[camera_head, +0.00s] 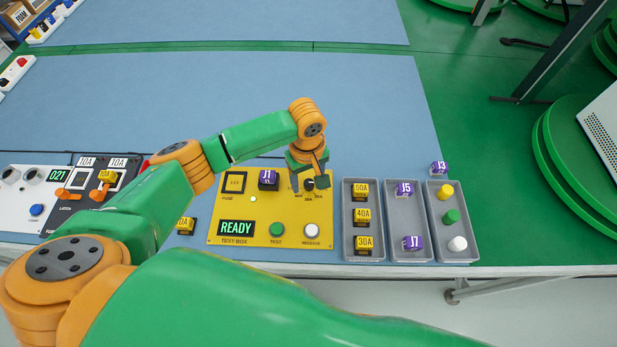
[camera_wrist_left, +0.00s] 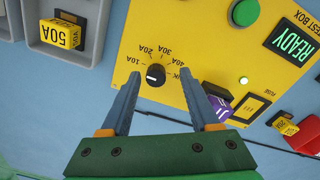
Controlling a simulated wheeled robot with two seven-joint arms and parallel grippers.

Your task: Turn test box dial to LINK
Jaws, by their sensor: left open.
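The yellow test box (camera_head: 216,205) lies on the blue table, with a READY display (camera_head: 237,228). Its black dial (camera_wrist_left: 156,75) shows in the left wrist view, with 10A, 20A, 30A and 40A printed around it. The LINK label (camera_wrist_left: 184,73) is partly hidden behind a finger. A white mark shows on the dial, but I cannot tell surely which label it points to. My left gripper (camera_head: 311,182) is over the dial end of the box. Its open fingers (camera_wrist_left: 160,82) appear on either side of the dial, with gaps; contact is not visible. My right gripper is out of view.
A purple J1 block (camera_head: 268,178) sits on the box near my left gripper. Grey trays (camera_head: 363,202) with yellow and purple blocks and coloured pegs stand to the right. A yellow block (camera_head: 186,225) lies left of the box.

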